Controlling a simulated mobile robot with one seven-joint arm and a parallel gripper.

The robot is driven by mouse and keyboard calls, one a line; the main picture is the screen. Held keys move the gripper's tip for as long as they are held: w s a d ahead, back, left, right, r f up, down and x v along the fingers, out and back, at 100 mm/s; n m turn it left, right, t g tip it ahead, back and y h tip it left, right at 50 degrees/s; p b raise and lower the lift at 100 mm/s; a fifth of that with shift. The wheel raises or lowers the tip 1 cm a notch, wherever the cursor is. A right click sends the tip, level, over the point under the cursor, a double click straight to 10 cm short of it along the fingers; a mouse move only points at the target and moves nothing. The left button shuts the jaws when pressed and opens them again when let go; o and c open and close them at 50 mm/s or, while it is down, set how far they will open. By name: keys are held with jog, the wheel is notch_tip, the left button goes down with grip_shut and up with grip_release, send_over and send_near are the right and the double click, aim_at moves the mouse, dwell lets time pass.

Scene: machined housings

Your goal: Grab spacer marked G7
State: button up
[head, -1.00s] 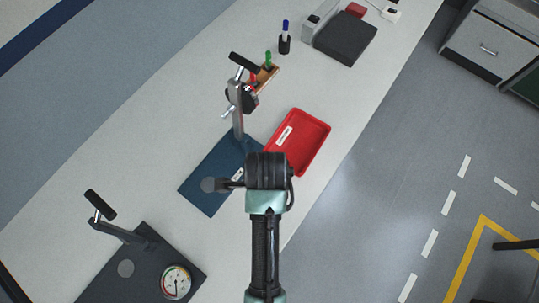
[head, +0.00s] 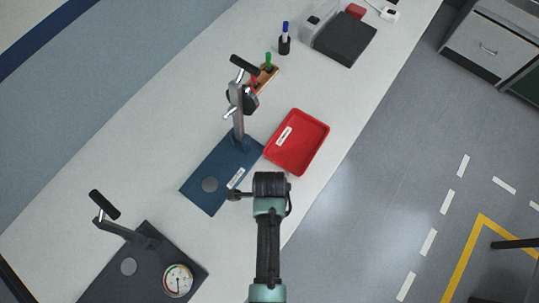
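I cannot make out a spacer marked G7; no such marking is readable. A flat grey disc (head: 209,184) lies on the blue base plate (head: 203,201) of a lever press, and a white label (head: 236,178) with unreadable text is beside it. I cannot tell whether the disc is a loose part or part of the press. My gripper (head: 232,196) is at the right front edge of the blue plate, to the right of the disc and apart from it in the picture. Its fingers are small and dark, so I cannot tell their opening or whether they hold anything.
The blue plate's press column (head: 238,112) stands behind. A red tray (head: 307,151), apparently empty, lies right of it. A second press with a dark base (head: 150,285), grey disc and dial gauge (head: 177,280) is at front left.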

grip_shut()
dwell(0.3)
jog(key=shift+r, duration=0.15)
